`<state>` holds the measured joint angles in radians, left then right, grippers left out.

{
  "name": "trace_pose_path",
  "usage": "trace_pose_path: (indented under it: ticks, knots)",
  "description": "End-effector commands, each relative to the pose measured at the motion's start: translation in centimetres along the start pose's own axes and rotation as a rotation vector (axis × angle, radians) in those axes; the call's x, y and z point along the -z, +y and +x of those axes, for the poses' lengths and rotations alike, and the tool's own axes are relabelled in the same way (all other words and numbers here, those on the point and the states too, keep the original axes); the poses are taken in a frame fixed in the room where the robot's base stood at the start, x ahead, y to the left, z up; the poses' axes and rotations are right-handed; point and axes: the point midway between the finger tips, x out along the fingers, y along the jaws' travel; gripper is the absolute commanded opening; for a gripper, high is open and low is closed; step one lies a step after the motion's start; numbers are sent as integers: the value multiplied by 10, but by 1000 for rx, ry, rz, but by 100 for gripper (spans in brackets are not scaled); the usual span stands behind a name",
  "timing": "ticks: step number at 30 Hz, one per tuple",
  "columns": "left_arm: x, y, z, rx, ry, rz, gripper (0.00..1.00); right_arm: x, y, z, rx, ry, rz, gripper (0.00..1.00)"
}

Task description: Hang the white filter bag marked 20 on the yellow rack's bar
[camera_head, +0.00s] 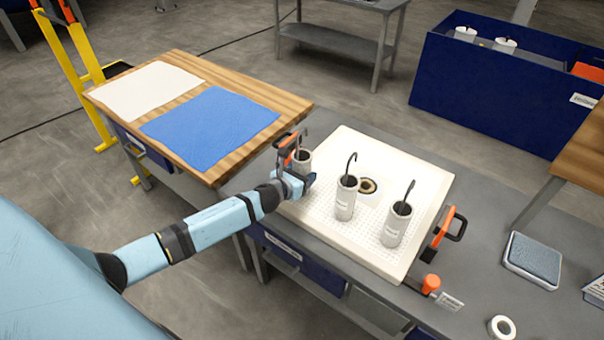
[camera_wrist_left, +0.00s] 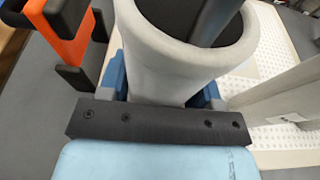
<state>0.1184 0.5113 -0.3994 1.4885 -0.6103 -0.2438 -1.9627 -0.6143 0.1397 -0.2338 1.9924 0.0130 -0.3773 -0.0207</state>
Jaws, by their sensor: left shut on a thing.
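My left gripper (camera_head: 303,178) is shut on a white filter bag (camera_head: 302,159), a round open-topped sleeve with a dark hook, at the left corner of the white perforated tray (camera_head: 420,238). The held bag also fills the middle of the left wrist view (camera_wrist_left: 165,65), upright between the blue fingers. Its mark is not readable, and I cannot tell if its base touches the tray. Two similar hooked bags stand on the tray, a middle bag (camera_head: 345,200) and a right bag (camera_head: 396,225); their labels are too small to read. A yellow rack (camera_head: 75,70) stands at the upper left, partly cut off.
An orange-handled clamp (camera_head: 287,142) sits close to the held bag, another (camera_head: 444,228) at the tray's right. A wooden table (camera_head: 250,92) with white and blue cloths lies between tray and rack. A blue bin (camera_head: 490,95) stands at the back right.

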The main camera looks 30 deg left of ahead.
Motion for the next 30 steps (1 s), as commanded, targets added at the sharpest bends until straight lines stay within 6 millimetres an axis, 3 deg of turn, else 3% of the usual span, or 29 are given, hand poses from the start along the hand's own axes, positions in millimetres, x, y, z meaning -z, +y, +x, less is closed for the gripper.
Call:
trace_pose_path:
  ticks: [18,30]
  knots:
    - [-40,0,-10,0,-1,1,42,34,-2,-22,2,2,0,40]
    - [-43,0,-11,0,-1,0,42,36,-2,-23,2,2,0,40]
